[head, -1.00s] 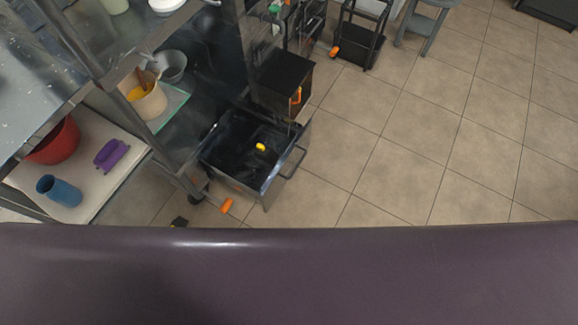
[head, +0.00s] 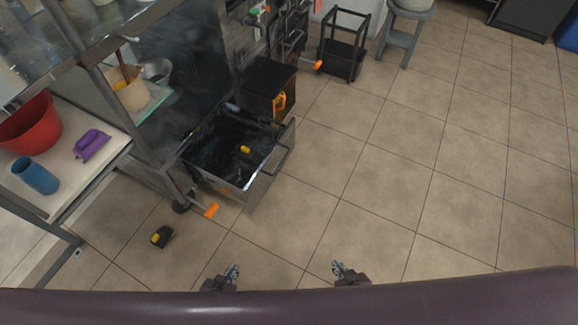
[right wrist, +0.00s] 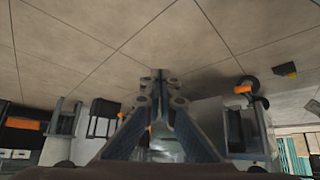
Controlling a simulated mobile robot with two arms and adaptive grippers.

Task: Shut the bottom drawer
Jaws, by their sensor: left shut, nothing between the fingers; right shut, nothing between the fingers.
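The bottom drawer (head: 240,187) is pulled out of the dark metal machine in the head view. It is an open dark box with a metal front and a bar handle (head: 271,161) on its right side. A small yellow item (head: 245,149) lies inside it. My left gripper (head: 233,270) is shut and empty, below the drawer in the picture and apart from it. My right gripper (head: 337,266) is shut and empty, further right over the floor. In the right wrist view its fingers (right wrist: 158,75) are closed together.
An orange-ended lever (head: 211,210) sticks out by the drawer's lower left corner. A black and yellow object (head: 162,236) lies on the floor. A shelf (head: 84,175) with a red bowl (head: 30,122) stands left.

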